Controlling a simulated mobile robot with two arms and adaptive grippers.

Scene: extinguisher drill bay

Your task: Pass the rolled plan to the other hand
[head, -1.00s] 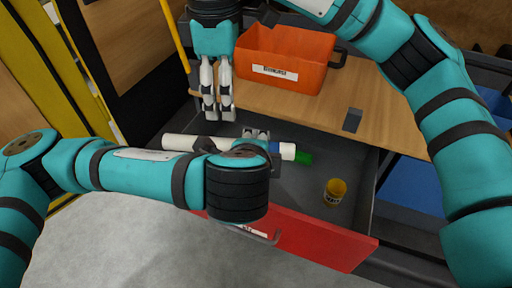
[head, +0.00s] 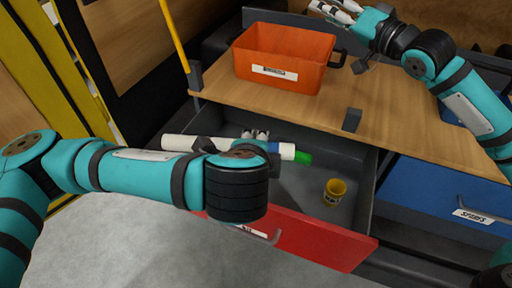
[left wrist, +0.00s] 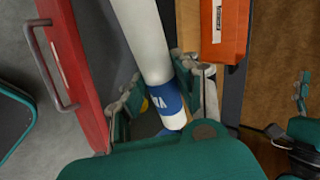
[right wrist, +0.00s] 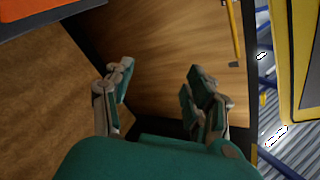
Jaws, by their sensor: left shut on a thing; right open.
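The rolled plan (head: 178,142) is a long white tube with a blue band, lying across the open drawer in the head view. My left gripper (head: 256,134) is shut around it near the band; my forearm hides part of the tube. In the left wrist view the plan (left wrist: 145,35) passes between the fingers of the left gripper (left wrist: 160,88). My right gripper (head: 332,12) is open and empty, above the back of the worktop and well apart from the plan. Its spread fingers (right wrist: 160,90) show nothing between them.
The drawer (head: 330,250) has a red front and holds a yellow cup (head: 335,192). A green piece (head: 304,158) shows at the plan's right end. An orange bin (head: 285,55) stands on the wooden worktop (head: 400,125). A blue drawer (head: 430,190) is at right.

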